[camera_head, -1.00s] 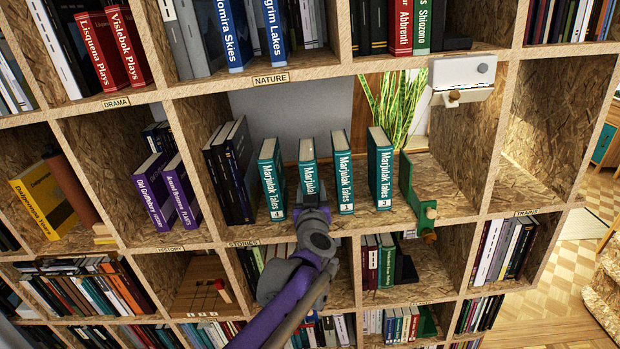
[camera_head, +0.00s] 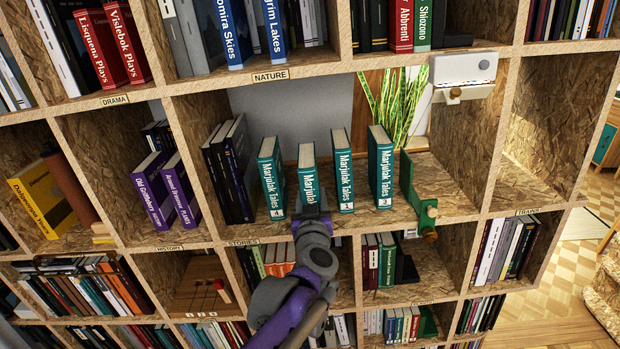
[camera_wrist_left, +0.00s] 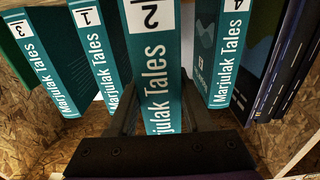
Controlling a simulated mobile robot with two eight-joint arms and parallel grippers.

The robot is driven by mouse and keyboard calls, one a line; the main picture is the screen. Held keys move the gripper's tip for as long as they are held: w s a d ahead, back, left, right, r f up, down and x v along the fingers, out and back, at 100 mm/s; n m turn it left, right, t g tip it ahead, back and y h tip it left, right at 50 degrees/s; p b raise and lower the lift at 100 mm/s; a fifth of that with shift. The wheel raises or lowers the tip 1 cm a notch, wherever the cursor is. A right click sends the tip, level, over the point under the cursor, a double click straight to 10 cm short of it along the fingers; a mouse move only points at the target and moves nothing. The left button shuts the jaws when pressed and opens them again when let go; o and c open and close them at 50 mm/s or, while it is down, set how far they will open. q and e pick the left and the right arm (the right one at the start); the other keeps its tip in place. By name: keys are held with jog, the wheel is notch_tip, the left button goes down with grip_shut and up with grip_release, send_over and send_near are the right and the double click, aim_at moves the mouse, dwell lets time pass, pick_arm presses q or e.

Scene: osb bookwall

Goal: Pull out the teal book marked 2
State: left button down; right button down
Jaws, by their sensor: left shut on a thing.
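The teal book marked 2 (camera_head: 308,178) stands upright in the middle shelf compartment, its spine standing out in front of its neighbours. In the left wrist view the book (camera_wrist_left: 155,65) shows its number 2 and "Marjulak Tales". My left gripper (camera_head: 312,212) is shut on its lower spine, with a finger on each side. The gripper hides the book's foot in the head view. Teal book 4 (camera_head: 271,182) is to its left, and teal books 1 (camera_head: 344,180) and 3 (camera_head: 381,175) are to its right. My right gripper is not in view.
Dark books (camera_head: 232,170) lean at the compartment's left. A green bookend (camera_head: 408,185) stands right of book 3, with bare shelf beyond it. A white box-like fixture (camera_head: 463,72) hangs at upper right. The wooden shelf edge (camera_head: 350,226) runs below the books.

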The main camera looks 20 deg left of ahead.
pick_arm(q)
jog(key=v, duration=1.1)
jog(key=shift+s, duration=0.25)
